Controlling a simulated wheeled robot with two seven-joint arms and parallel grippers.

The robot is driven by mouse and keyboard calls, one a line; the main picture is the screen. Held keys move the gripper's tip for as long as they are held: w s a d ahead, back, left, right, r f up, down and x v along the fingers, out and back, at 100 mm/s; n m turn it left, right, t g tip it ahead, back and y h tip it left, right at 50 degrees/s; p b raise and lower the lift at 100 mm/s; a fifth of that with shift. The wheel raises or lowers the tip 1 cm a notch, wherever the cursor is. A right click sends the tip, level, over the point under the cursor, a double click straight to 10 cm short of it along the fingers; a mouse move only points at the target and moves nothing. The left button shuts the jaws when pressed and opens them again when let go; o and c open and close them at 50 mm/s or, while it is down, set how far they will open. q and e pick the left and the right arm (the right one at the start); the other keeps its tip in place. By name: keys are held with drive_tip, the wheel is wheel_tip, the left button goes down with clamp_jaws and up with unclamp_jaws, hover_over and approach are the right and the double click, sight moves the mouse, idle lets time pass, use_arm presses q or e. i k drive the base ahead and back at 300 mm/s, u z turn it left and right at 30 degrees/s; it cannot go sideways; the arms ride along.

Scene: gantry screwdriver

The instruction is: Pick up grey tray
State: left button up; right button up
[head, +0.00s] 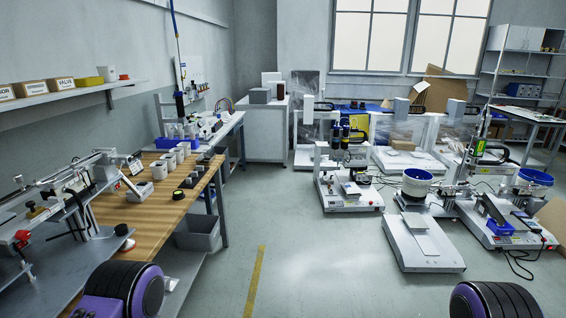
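A grey, open-topped, bin-like container (203,238) sits low beneath the right side of the wooden workbench, near a bench leg. It is the thing that best matches a grey tray, but I cannot be sure that it is the one named. Its inside is too dark and small to read. Neither of my grippers is in view; only black and purple rounded parts of my arms show at the bottom edge.
The wooden workbench (141,212) on the left holds several white cups and black parts. A wall shelf (60,95) carries labelled boxes. The floor (310,255) between bench and machines is clear.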

sight(204, 159)
drive_tip(key=i, duration=4)
drive_tip(key=u, duration=1.35)
